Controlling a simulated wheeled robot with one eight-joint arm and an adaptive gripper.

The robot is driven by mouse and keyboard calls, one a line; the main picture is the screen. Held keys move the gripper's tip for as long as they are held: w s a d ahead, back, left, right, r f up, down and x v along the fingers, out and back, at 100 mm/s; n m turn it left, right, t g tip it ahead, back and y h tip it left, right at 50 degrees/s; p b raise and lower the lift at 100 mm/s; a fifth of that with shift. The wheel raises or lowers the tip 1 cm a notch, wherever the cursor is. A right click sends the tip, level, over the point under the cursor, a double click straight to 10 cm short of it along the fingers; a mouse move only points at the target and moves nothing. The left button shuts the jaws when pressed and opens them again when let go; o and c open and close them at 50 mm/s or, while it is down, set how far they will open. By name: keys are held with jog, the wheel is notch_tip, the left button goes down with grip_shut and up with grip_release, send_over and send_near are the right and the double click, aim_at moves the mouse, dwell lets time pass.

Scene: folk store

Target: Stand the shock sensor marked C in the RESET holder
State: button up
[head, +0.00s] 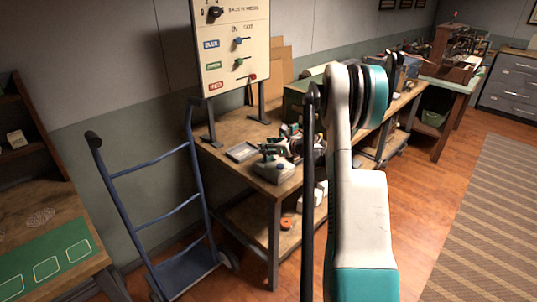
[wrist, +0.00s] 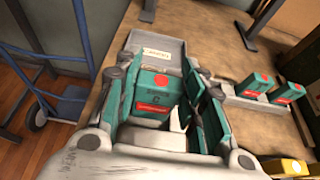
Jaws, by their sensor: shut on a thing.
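In the wrist view, a teal block-shaped sensor (wrist: 153,92) with a red dot, a red label and a small dark letter, seemingly a C, sits between my fingers. My gripper (wrist: 160,110) is shut on it. A grey holder (wrist: 158,45) with a pale label lies just beyond the sensor; its label is too small to read. I cannot tell whether the sensor touches this holder.
Two more teal sensors (wrist: 272,88) with red marks stand in a grey rack to the right. A yellow object (wrist: 286,167) is at the lower right. In the head view, a blue hand truck (head: 160,205) stands left of the wooden workbench (head: 228,127), and a switch board (head: 232,45) rises behind.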

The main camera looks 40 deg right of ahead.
jog(key=shift+f+b, duration=0.3)
jog(key=shift+f, duration=1.05)
jog(key=shift+f, duration=0.1)
jog(key=o, duration=1.1)
jog(key=shift+s+r, duration=0.3)
jog(key=p+v, duration=0.3)
jog(key=v, duration=0.8)
jog(key=shift+s, duration=0.1)
